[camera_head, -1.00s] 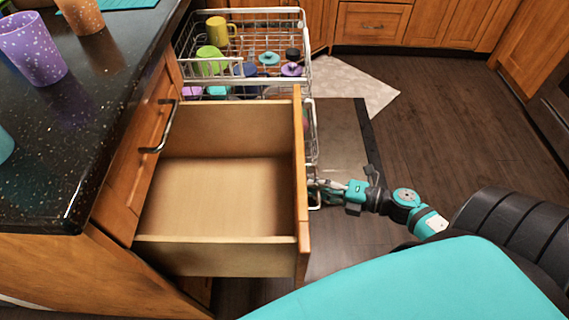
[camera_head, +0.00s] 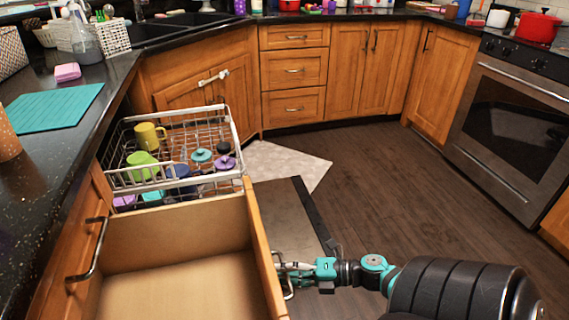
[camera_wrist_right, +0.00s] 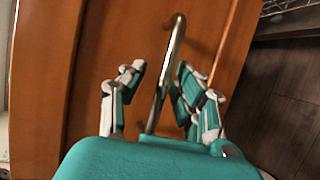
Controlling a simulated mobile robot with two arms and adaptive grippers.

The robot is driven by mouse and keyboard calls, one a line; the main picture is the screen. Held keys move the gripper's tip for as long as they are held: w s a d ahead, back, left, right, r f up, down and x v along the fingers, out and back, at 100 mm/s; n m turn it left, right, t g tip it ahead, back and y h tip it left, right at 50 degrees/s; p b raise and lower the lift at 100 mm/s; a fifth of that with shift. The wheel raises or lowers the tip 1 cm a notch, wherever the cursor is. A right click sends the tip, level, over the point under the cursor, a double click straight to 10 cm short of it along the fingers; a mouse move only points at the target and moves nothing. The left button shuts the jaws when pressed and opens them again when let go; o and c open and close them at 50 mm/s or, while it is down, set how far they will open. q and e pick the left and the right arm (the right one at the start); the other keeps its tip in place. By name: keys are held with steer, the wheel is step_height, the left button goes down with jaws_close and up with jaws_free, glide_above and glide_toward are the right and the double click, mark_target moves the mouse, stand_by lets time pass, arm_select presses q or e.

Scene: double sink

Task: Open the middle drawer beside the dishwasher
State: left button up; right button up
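The wooden drawer (camera_head: 180,285) beside the dishwasher is pulled far out and looks empty. Its front panel (camera_head: 264,250) faces right; the near end is cut off by the picture edge. A shut drawer front with a metal handle (camera_head: 90,250) sits above it, under the counter. My right gripper (camera_head: 292,270) is at the outer side of the open drawer's front. In the right wrist view, the fingers of my right gripper (camera_wrist_right: 160,70) are spread on both sides of a metal bar handle (camera_wrist_right: 168,70), with gaps visible. My left gripper is not in view.
The dishwasher door (camera_head: 285,220) lies open just beyond the drawer. Its pulled-out rack (camera_head: 225,115) holds cups and lids. A black counter (camera_head: 40,200) runs along the left. Dark floor (camera_head: 380,180) is clear toward the oven (camera_head: 510,125).

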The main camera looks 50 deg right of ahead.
steer(key=shift+s+f, duration=0.1)
steer(key=shift+s+d, duration=0.15)
steer(key=shift+d, duration=0.05)
steer(key=v, duration=1.1)
steer(key=shift+s, duration=0.2)
steer(key=shift+d, duration=0.15)
